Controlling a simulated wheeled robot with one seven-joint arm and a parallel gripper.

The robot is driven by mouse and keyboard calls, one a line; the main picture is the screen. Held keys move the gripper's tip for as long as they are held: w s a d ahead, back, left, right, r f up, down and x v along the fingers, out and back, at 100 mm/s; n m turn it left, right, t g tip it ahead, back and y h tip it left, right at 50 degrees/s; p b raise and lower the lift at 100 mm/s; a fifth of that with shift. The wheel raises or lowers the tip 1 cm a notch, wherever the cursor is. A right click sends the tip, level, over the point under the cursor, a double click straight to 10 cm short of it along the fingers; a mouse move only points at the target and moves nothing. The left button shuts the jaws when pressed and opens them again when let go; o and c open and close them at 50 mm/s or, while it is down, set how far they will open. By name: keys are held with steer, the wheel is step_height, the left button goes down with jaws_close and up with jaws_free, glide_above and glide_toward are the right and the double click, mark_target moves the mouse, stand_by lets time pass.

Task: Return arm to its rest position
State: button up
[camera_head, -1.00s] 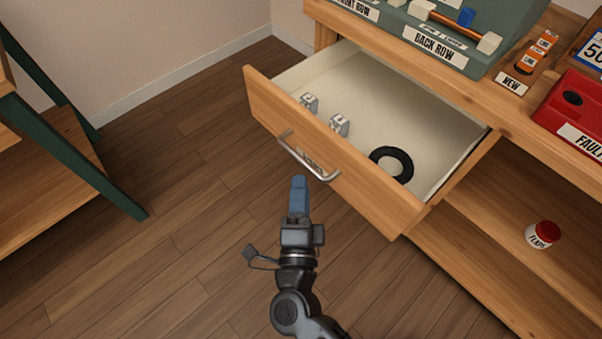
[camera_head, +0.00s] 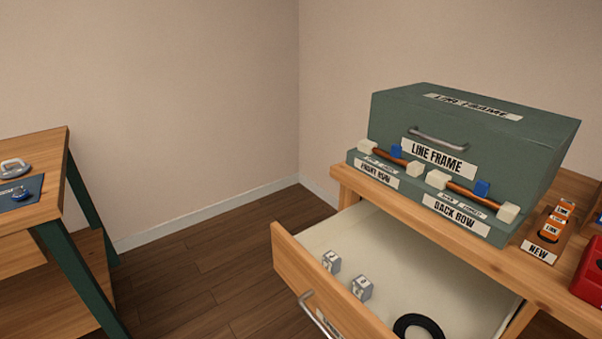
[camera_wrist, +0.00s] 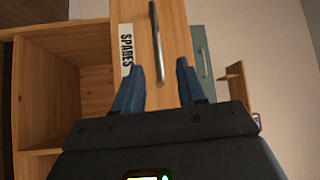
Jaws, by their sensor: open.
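My gripper (camera_wrist: 160,88) shows in the wrist view, with its two blue fingers apart and nothing between them. It faces the wooden front of the drawer (camera_wrist: 138,38), which carries a SPARES label (camera_wrist: 127,50) and a metal handle (camera_wrist: 157,42). The handle lies beyond the fingertips, and I see no contact. In the head view the drawer (camera_head: 290,275) stands pulled open, with its handle (camera_head: 318,314) at the bottom edge. My arm and gripper are out of the head view.
Two small grey blocks (camera_head: 346,275) and a black ring (camera_head: 418,325) lie in the drawer. The green LINE FRAME box (camera_head: 470,135) stands on the bench, with a NEW holder (camera_head: 547,232) beside it. A second table (camera_head: 50,205) is at left. Floor between is clear.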

steer(key=s+d+r+n+g+y+p, duration=0.1)
steer(key=s+d+r+n+p, duration=0.1)
steer(key=s+d+r+n, duration=0.4)
steer(key=s+d+r+n+g+y+p, duration=0.1)
steer(key=s+d+r+n+g+p, duration=0.1)
steer(key=s+d+r+n, duration=0.4)
steer(key=s+d+r+n+g+p, duration=0.1)
steer(key=s+d+r+n+p, duration=0.2)
steer(key=s+r, duration=0.6)
steer(key=s+d+n, duration=0.2)
steer(key=s+d, duration=0.1)
steer(key=s, duration=0.2)
steer(key=shift+s+r+n+g+y, duration=0.25)
steer(key=shift+r+n+g+y, duration=0.05)
steer(key=shift+r+n+y, duration=0.1)
steer(key=shift+o, duration=0.2)
steer(key=shift+a, duration=0.1)
stand_by(1.9)
